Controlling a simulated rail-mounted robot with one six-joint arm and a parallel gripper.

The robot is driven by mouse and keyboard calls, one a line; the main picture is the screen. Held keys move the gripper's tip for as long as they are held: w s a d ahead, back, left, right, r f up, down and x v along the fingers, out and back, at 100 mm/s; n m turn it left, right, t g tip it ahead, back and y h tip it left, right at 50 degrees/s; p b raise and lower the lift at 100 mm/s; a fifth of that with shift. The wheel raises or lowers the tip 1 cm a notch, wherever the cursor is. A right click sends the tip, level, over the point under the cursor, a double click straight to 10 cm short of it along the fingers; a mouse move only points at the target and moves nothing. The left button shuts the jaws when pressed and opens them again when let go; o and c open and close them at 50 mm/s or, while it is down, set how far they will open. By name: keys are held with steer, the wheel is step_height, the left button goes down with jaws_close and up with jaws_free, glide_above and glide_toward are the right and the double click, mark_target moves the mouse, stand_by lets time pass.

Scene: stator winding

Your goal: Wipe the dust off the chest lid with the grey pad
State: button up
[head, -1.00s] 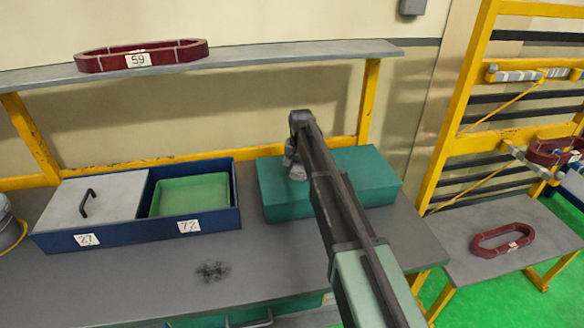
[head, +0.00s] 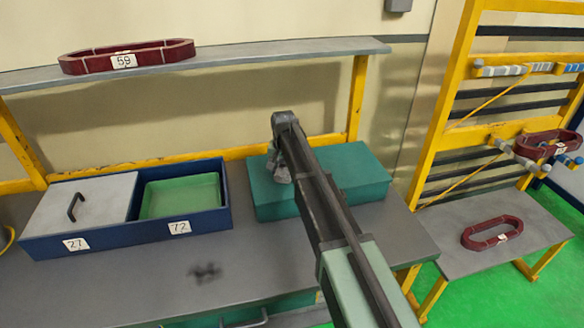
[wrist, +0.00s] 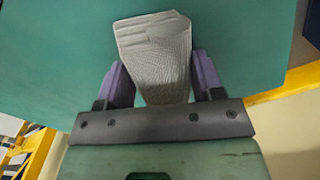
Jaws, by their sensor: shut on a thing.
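The teal chest (head: 350,182) stands on the grey bench against the back wall, its lid shut. My gripper (head: 283,176) is over the left part of the chest lid, partly hidden behind my arm. In the wrist view my gripper (wrist: 160,86) has its purple fingers shut on the sides of the grey pad (wrist: 155,45), which is ribbed and light grey. The pad lies over the teal lid (wrist: 60,55); I cannot tell whether it touches. I make out no dust on the visible part of the lid.
A blue box (head: 125,238) with a grey lid (head: 100,200) and a green tray (head: 180,196) stands left of the chest. A dark smudge (head: 205,272) marks the bench in front. A shelf (head: 250,52) with a red ring (head: 90,65) runs above.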

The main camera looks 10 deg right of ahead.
mark_target(260, 179)
steer(key=shift+a, duration=2.35)
steer(key=shift+s+a, duration=0.15)
steer(key=shift+a, duration=0.8)
steer(key=shift+s+a, duration=0.1)
steer(key=shift+a, duration=0.85)
steer(key=shift+w+a+r+p, duration=0.1)
steer(key=shift+r+p, duration=0.25)
steer(key=shift+p, duration=0.15)
step_height(260, 179, up, 5)
steer(key=p, duration=0.5)
step_height(260, 179, up, 3)
steer(key=p, duration=0.3)
